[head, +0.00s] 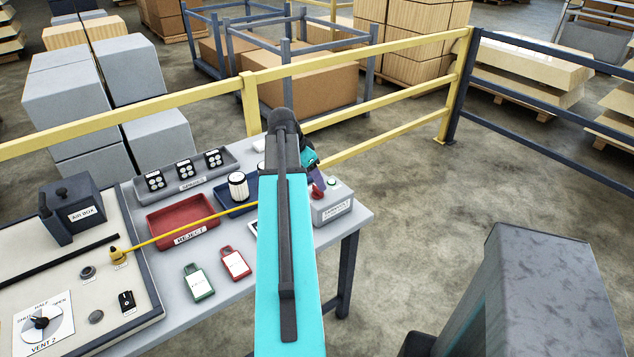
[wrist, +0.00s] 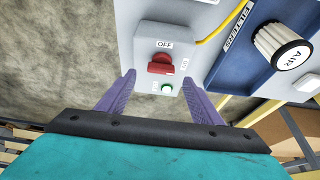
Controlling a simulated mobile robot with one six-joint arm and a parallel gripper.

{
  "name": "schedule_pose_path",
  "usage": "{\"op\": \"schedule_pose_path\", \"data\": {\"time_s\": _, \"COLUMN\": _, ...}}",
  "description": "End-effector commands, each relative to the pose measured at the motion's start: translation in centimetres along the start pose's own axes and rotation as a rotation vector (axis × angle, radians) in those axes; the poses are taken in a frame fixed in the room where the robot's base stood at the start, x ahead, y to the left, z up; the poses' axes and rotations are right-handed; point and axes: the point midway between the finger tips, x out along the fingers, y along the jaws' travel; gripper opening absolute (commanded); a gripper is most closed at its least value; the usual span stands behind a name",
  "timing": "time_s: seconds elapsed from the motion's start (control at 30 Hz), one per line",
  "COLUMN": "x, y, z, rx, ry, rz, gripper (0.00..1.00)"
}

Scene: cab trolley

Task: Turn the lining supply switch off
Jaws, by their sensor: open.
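The lining supply switch is a red rotary knob (wrist: 160,64) on a pale grey box (wrist: 148,34). In the wrist view, OFF is printed above the knob and a second, hard-to-read label stands to its right. The knob's grip lies roughly crosswise in that view. A small green lamp (wrist: 167,88) sits below it. My gripper (wrist: 158,76) is open, its purple fingers on either side of the knob's face, apart from it and holding nothing. In the head view the box (head: 333,207) stands at the table's right corner, with my gripper (head: 319,183) over it, partly hidden by my arm.
A blue tray (head: 228,204) with a white filter (head: 238,186) is beside the box. A red reject tray (head: 180,222) and tags lie left. A yellow cord crosses the table. A yellow rail (head: 190,112) runs behind.

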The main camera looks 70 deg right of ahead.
Motion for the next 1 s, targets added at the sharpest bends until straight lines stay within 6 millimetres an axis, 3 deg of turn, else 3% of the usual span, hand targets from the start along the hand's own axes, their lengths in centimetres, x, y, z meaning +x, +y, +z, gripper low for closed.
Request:
{"op": "schedule_pose_path", "data": {"time_s": 0.4, "x": 3.7, "y": 0.0, "z": 0.0, "rx": 0.0, "ry": -0.001, "rz": 0.001, "gripper": 0.6}}
{"op": "schedule_pose_path", "data": {"time_s": 0.87, "x": 4.5, "y": 0.0, "z": 0.1, "rx": -0.001, "ry": 0.0, "rz": 0.0, "gripper": 0.6}}
{"op": "schedule_pose_path", "data": {"time_s": 1.0, "x": 4.5, "y": -0.1, "z": 0.1, "rx": -0.002, "ry": 0.0, "rz": 0.0, "gripper": 0.41}}
